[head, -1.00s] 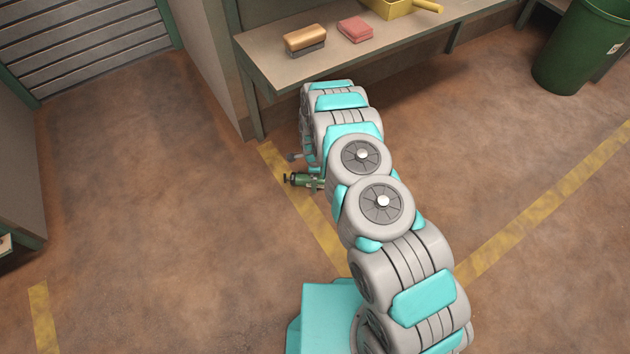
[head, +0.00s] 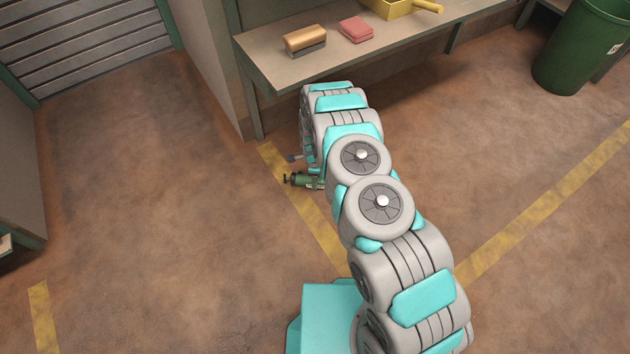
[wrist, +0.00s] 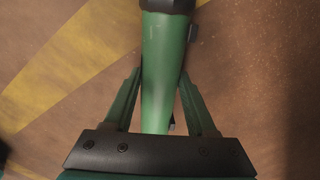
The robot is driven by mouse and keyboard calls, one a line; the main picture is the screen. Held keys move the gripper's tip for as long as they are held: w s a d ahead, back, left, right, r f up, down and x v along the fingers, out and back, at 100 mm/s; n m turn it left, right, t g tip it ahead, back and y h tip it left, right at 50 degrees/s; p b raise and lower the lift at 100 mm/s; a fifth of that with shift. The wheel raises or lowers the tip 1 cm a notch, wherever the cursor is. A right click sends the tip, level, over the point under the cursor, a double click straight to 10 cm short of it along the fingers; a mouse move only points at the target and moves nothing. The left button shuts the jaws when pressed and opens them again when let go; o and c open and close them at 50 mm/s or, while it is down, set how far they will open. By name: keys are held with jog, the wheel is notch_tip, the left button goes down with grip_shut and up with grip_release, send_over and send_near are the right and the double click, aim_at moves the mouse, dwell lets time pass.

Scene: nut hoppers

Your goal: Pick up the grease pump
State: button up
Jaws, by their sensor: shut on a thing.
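The grease pump is a green cylinder with a dark end. In the head view the grease pump (head: 304,180) shows just left of my arm, low over or on the floor by the yellow line; the rest of it is hidden behind my arm. In the wrist view the green barrel of the grease pump (wrist: 163,75) runs up the middle of the picture, its dark collar at the top edge. My gripper (wrist: 160,85) is shut on the barrel, one finger on each side. In the head view my gripper is mostly hidden by my arm.
A green bin (head: 580,50) is at the right. Open floor lies to the left and right.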

grip_shut()
jog(key=shift+r, duration=0.2)
jog(key=shift+r, duration=0.6)
notch_tip(320, 180, up, 2)
jog(key=s+a, duration=0.1)
jog(key=s, duration=0.4)
jog(key=s+a+r, duration=0.1)
jog(key=s+a, duration=0.1)
jog(key=s, duration=0.3)
jog(key=s+a, duration=0.2)
jog(key=s, duration=0.3)
jog(key=shift+s+r, duration=0.15)
jog(key=shift+r, duration=0.05)
jog(key=o, duration=0.6)
grip_release()
grip_shut()
